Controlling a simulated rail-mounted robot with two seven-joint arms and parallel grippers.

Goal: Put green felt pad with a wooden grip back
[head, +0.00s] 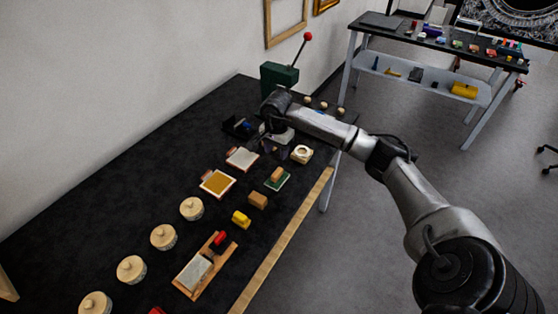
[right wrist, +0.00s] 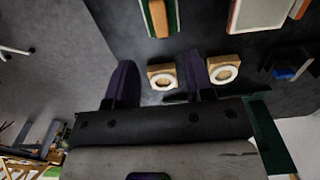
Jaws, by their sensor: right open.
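The green felt pad with a wooden grip (head: 277,180) lies flat on the black table, grip up, near the wooden front edge. It also shows at the top of the right wrist view (right wrist: 172,15), cut off by the frame. My right gripper (head: 277,145) is over the table, beyond the pad and apart from it. In the right wrist view its two dark purple fingers (right wrist: 158,68) are spread, with nothing held. A wooden block with a white ring (right wrist: 162,77) shows between the fingers; whether it lies below them or level is unclear. My left gripper is not in view.
Another ringed block (right wrist: 222,70) is beside a finger. A green lever press (head: 280,78) stands behind my gripper. A tan block (head: 258,200), yellow piece (head: 241,219), framed pads (head: 217,183) and lidded jars (head: 191,208) lie nearer.

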